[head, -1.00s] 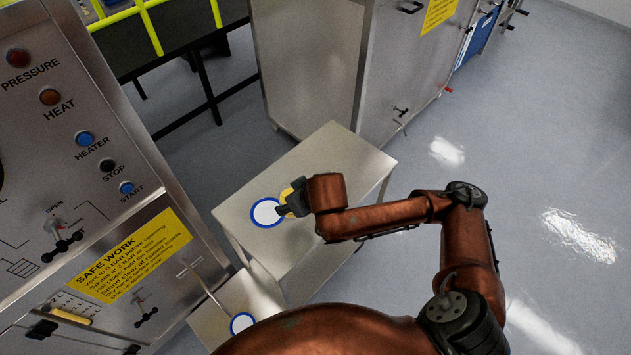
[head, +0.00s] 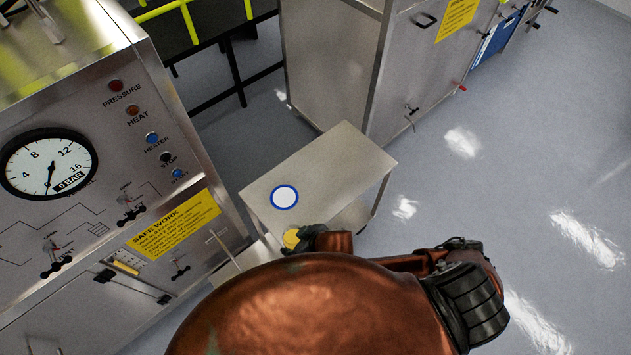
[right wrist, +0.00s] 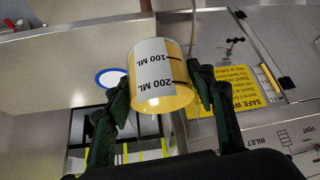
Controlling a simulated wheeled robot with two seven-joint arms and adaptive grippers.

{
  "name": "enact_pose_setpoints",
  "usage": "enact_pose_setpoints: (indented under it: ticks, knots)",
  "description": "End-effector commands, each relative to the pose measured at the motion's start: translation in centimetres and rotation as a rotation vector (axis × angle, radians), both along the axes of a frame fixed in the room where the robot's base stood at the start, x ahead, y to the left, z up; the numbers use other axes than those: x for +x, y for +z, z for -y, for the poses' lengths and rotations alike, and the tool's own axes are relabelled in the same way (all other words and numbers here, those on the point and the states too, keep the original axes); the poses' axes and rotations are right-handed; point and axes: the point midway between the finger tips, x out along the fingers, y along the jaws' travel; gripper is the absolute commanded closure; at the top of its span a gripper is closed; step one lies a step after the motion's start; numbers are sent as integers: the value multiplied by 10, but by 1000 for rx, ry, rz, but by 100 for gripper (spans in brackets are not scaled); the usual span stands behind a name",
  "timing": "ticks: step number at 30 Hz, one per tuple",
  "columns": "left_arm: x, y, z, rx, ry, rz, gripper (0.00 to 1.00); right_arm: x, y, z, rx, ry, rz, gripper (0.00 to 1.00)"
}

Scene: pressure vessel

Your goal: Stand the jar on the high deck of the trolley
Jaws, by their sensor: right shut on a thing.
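The jar (head: 291,238) holds yellow liquid and shows at the near edge of the trolley's high deck (head: 335,165) in the head view. In the right wrist view the jar (right wrist: 160,85) has a white label reading 100 ML and 200 ML. My right gripper (head: 306,238) is shut on it, with a finger on each side (right wrist: 162,95). A blue-ringed white disc (head: 284,197) marks the high deck, beyond the jar; it also shows in the wrist view (right wrist: 108,78), left of the jar. The jar's height above the deck is unclear. My left gripper is not in view.
A steel control panel with a pressure gauge (head: 48,163) and a yellow safe work sign (head: 175,222) stands left of the trolley. A steel cabinet (head: 330,65) stands behind it. My own arm hides most of the lower deck. Open floor (head: 520,150) lies to the right.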

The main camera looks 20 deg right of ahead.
Motion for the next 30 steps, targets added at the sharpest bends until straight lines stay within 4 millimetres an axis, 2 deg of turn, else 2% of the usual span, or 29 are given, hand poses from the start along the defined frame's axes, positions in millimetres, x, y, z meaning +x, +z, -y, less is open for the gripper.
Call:
enact_pose_setpoints:
  ticks: [11, 15, 21, 26, 30]
  knots:
    - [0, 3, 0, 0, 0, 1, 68, 77, -34, 25, -5, -2, 5, 76]
    - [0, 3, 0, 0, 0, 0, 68, 100, -59, 33, -4, -1, 1, 76]
    - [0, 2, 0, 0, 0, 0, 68, 121, -85, 38, -1, 0, 2, 76]
    - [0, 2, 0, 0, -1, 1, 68, 128, -94, 41, -1, 0, 2, 76]
    - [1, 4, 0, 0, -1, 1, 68, 130, -112, 42, -2, -1, -2, 76]
